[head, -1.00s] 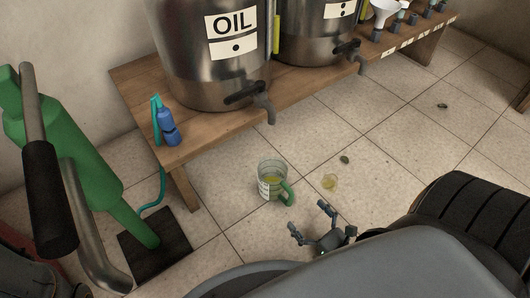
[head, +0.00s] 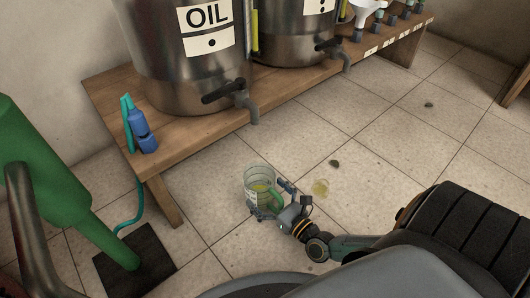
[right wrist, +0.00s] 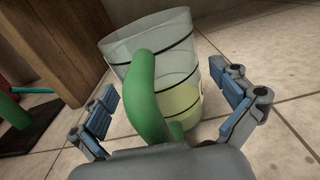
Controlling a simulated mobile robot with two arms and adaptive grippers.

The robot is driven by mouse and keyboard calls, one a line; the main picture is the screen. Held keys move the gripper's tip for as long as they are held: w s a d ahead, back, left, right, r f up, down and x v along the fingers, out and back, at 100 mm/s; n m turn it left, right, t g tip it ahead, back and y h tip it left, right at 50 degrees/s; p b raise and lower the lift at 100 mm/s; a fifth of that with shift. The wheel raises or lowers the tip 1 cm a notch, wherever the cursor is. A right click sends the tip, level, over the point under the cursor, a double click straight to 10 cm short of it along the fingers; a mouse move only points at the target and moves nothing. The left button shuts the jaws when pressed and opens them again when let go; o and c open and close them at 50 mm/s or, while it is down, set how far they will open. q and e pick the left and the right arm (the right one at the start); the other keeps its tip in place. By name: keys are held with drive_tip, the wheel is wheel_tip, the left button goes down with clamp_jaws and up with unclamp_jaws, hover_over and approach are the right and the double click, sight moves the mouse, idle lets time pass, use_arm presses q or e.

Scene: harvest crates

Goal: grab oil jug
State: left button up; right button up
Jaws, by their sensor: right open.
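The oil jug (head: 257,180) is a clear measuring jug with a green handle, standing upright on the tiled floor in front of the bench. It holds some yellow liquid. In the right wrist view the jug (right wrist: 150,58) is close, with its green handle (right wrist: 146,95) facing my palm. My right gripper (head: 270,200) is at the jug's near side. In the right wrist view the open fingers (right wrist: 170,95) stand on either side of the handle and the jug's lower wall; I cannot tell whether they touch it. My left gripper is not in view.
A wooden bench (head: 188,140) carries a steel drum marked OIL (head: 190,75) with a tap (head: 252,108), a second drum (head: 295,40) and a blue-teal bottle (head: 141,132). A green pump (head: 60,185) stands left.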

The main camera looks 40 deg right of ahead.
drive_tip(key=c, duration=1.3)
drive_tip(key=shift+r, duration=0.1)
drive_tip(key=shift+c, duration=0.5)
drive_tip(key=shift+r, duration=0.1)
